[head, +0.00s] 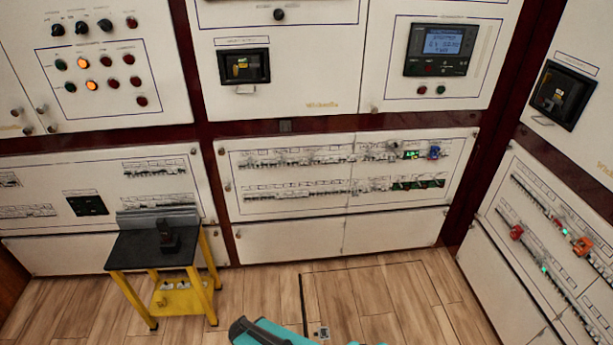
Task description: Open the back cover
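No part in the head view is clearly marked as the back cover, so I cannot tell which it is. White cabinet panels line the back wall, with a breaker-row panel (345,172) in the middle and plain lower panels (290,242) beneath it. A small black device (169,237) stands upright on a black-topped stand (135,250) with yellow legs. A teal and dark part of my arm shows at the bottom edge. My gripper's fingers are not seen.
The wooden floor (250,290) is open in front of the cabinets, with an outlined floor hatch (350,285) at centre right. A right-hand cabinet (510,255) with breaker rows angles in. The yellow-legged stand takes up floor at the left.

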